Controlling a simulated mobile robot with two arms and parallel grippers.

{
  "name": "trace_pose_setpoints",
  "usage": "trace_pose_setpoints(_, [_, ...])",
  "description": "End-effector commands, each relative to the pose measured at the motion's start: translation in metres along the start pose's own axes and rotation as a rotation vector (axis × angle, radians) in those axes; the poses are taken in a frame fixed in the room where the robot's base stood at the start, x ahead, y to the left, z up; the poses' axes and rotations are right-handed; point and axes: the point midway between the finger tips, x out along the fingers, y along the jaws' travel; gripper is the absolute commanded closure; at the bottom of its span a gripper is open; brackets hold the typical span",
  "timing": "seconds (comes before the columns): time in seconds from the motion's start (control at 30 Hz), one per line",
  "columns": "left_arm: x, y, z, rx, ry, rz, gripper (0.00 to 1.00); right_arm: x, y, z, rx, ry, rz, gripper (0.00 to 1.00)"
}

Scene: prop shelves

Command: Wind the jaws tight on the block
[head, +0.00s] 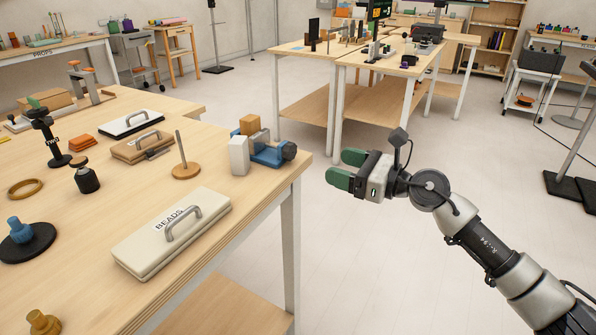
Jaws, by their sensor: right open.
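A blue vise (268,155) sits at the right corner of the near table. A dark round knob (289,150) is on its right end, facing the table edge. A tan wooden block (249,125) stands at the vise, by a grey jaw piece (259,138); whether the jaws touch it cannot be told. A white upright block (239,155) stands in front and hides part of the vise. My right gripper (346,168) has green fingertips, is open and empty, and hangs off the table, right of the knob and apart from it. My left gripper is out of view.
A white case labelled BEADS (172,232) lies on the near table (90,285). A wooden disc with an upright peg (186,170) stands left of the vise. The floor (350,270) right of the table is clear. Another table (352,58) stands behind.

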Motion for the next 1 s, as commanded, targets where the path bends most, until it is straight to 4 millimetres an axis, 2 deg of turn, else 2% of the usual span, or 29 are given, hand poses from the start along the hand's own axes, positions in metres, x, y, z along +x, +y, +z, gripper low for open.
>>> trace_pose_setpoints(0.03, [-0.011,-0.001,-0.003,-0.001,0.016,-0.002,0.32,0.0,0.001,-0.006,-0.02,-0.002,-0.001,0.32])
trace_pose_setpoints(0.13, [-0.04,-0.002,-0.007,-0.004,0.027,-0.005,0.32,-0.001,0.001,-0.004,-0.048,-0.002,-0.003,0.32])
trace_pose_setpoints(0.3, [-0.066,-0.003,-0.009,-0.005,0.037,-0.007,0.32,-0.001,0.002,-0.002,-0.069,-0.002,-0.004,0.32])
trace_pose_setpoints(0.47, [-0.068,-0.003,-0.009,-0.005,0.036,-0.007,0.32,0.013,0.002,0.001,-0.07,-0.004,-0.004,0.32])
trace_pose_setpoints(0.8, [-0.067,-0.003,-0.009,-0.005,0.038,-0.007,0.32,0.076,0.002,0.0,-0.069,-0.004,-0.003,0.32])
trace_pose_setpoints(1.0, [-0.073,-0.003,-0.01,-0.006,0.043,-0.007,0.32,0.1,0.001,-0.001,-0.069,-0.003,-0.005,0.32])
